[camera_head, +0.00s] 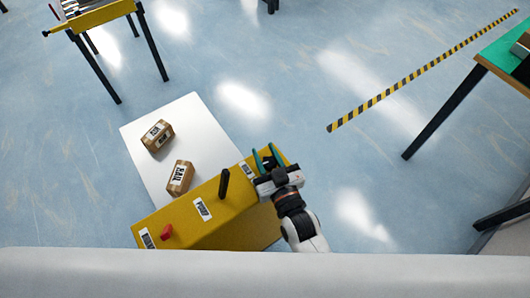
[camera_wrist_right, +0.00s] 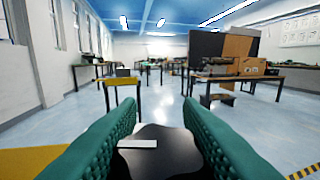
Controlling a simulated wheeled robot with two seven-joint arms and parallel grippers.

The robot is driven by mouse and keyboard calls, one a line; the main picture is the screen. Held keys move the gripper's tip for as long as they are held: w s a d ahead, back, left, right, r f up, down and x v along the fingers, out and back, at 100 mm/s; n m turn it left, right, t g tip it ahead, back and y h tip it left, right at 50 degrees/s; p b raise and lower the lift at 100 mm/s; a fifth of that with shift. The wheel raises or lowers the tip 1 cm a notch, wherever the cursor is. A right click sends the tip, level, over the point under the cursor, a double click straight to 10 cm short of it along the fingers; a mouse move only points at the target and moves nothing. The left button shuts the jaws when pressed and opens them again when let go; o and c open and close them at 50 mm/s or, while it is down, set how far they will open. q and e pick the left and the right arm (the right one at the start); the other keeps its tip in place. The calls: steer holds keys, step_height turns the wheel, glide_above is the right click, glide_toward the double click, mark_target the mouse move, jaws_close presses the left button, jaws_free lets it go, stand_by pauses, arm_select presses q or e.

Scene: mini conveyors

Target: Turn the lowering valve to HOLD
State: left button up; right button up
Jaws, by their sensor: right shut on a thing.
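A yellow control box (camera_head: 215,222) stands on the floor in the head view, with a black lever (camera_head: 223,184) upright on its top and a red knob (camera_head: 167,231) at its left end. My right gripper (camera_head: 267,157) is at the box's right end. In the right wrist view its teal fingers stand on both sides of a dark rounded knob (camera_wrist_right: 165,160) with a white mark, which I take to be the valve handle; they are shut on it. In the head view the gripper hides this knob. The valve's setting cannot be read. My left gripper is not in view.
A white platform (camera_head: 185,115) beside the box bears two brown cartons (camera_head: 157,136) (camera_head: 180,178). A yellow-framed stand (camera_head: 95,18) is at the upper left. A green-topped table (camera_head: 500,57) is at the right. Striped tape (camera_head: 420,73) crosses otherwise open floor.

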steer(key=shift+m+t+h, duration=0.3)
steer(key=shift+m+h, duration=0.1)
steer(key=shift+h, duration=0.2)
steer(key=o, duration=1)
steer(key=shift+c, duration=0.2)
steer(key=v, duration=1.2)
steer(key=shift+b, duration=0.4)
